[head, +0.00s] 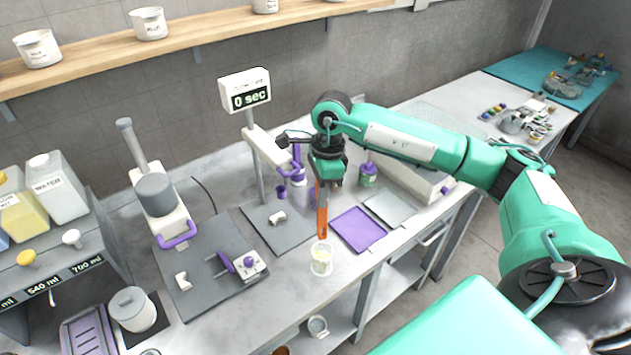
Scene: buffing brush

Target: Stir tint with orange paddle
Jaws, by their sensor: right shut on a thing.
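My right gripper (326,172) is shut on the orange paddle (321,205), which hangs nearly upright below it. The paddle's lower end is just above or at the mouth of a small clear cup (321,262); I cannot tell whether it reaches inside. The cup holds pale yellowish contents and stands near the front edge of the table. My left gripper is not in view.
A timer display reading 0 sec (245,92) stands behind the paddle. A purple mat (357,229) lies to the right of the cup. Containers and a labelled dispenser (56,185) fill the far left.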

